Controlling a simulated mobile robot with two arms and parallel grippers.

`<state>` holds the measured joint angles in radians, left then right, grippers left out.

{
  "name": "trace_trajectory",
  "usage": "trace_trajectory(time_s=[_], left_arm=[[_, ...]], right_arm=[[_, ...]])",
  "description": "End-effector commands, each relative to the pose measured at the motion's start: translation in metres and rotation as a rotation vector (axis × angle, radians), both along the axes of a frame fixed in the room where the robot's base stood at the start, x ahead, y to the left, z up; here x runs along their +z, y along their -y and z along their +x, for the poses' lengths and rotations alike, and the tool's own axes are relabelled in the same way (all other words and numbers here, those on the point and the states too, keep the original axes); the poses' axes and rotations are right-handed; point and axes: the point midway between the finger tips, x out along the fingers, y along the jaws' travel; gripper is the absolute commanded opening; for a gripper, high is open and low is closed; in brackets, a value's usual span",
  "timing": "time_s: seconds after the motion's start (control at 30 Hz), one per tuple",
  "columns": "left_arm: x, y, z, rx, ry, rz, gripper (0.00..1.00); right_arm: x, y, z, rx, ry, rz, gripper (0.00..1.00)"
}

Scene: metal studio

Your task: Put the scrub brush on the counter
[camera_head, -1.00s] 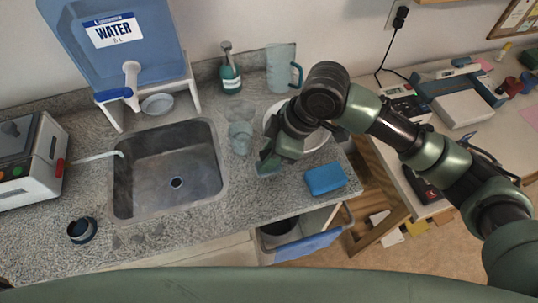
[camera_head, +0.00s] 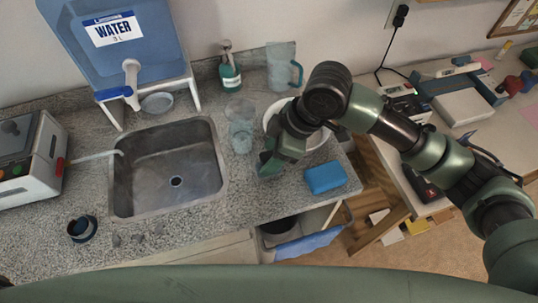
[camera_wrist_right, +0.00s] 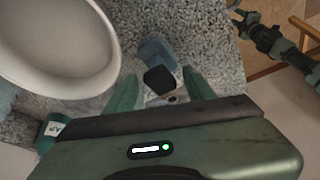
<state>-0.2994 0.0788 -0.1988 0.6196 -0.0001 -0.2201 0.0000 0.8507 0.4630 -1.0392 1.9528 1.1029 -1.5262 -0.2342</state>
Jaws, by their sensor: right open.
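My right gripper (camera_head: 268,165) is open, low over the counter (camera_head: 245,200) between the sink and the blue sponge. In the right wrist view its two green fingers (camera_wrist_right: 164,90) stand apart. A dark block (camera_wrist_right: 158,78) and a blue-grey piece (camera_wrist_right: 152,50) show between and just beyond them. These may be the scrub brush, but I cannot tell for certain, nor whether the fingers touch them. In the head view the fingers and wrist hide this spot.
The sink (camera_head: 170,170) is left of the gripper. A clear cup (camera_head: 241,125), a white basin (camera_head: 320,138) and the blue sponge (camera_head: 325,177) stand close by. A soap bottle (camera_head: 230,75) and a pitcher (camera_head: 281,68) are behind.

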Motion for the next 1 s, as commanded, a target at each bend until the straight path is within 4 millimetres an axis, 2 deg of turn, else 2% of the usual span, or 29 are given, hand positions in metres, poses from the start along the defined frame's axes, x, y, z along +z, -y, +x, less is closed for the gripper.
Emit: trace_trajectory(time_s=[0.3, 0.5, 0.7, 1.0], left_arm=[[-0.006, 0.0, 0.0, 0.0, -0.001, 0.0, 0.36], [-0.008, 0.0, 0.0, -0.001, -0.001, 0.0, 0.36], [-0.008, -0.001, 0.0, -0.002, -0.001, 0.001, 0.36], [-0.008, -0.001, 0.0, -0.002, 0.0, 0.0, 0.36]], right_arm=[[0.062, 0.026, -0.002, -0.001, 0.005, 0.0, 0.54], [0.09, 0.038, -0.004, 0.0, 0.002, 0.0, 0.54], [0.101, 0.042, -0.005, 0.0, 0.0, 0.0, 0.54], [0.101, 0.042, -0.005, 0.0, -0.001, 0.0, 0.54]])
